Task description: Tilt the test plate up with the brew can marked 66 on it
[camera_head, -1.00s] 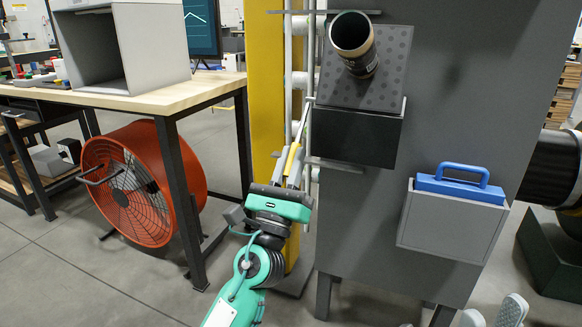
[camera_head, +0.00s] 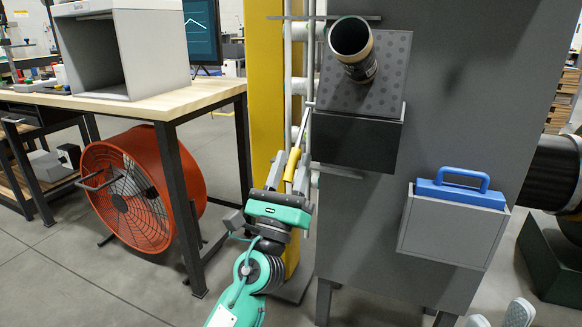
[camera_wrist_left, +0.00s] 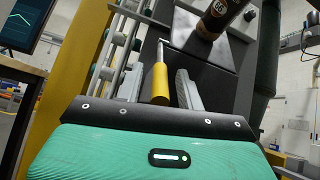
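The brew can (camera_head: 354,52), dark with a tan rim and open top, stands on the grey spotted test plate (camera_head: 385,88) at top centre in the head view. In the left wrist view its lower part (camera_wrist_left: 222,14) shows a round mark that looks like 66. A yellow lever handle (camera_head: 292,168) on a thin rod hangs at the left of the plate. My left gripper (camera_head: 290,168) has its fingers on either side of this handle, with gaps showing in the left wrist view (camera_wrist_left: 160,85), so it looks open. My right gripper (camera_head: 499,315) is open and empty at the bottom edge.
A black box (camera_head: 357,142) sits under the plate on a grey panel. A grey holder (camera_head: 450,232) with a blue-handled block (camera_head: 462,190) hangs lower right. A yellow post (camera_head: 267,90) and pale pipes stand left of the panel. A wooden table (camera_head: 170,98) and orange fan (camera_head: 130,195) are further left.

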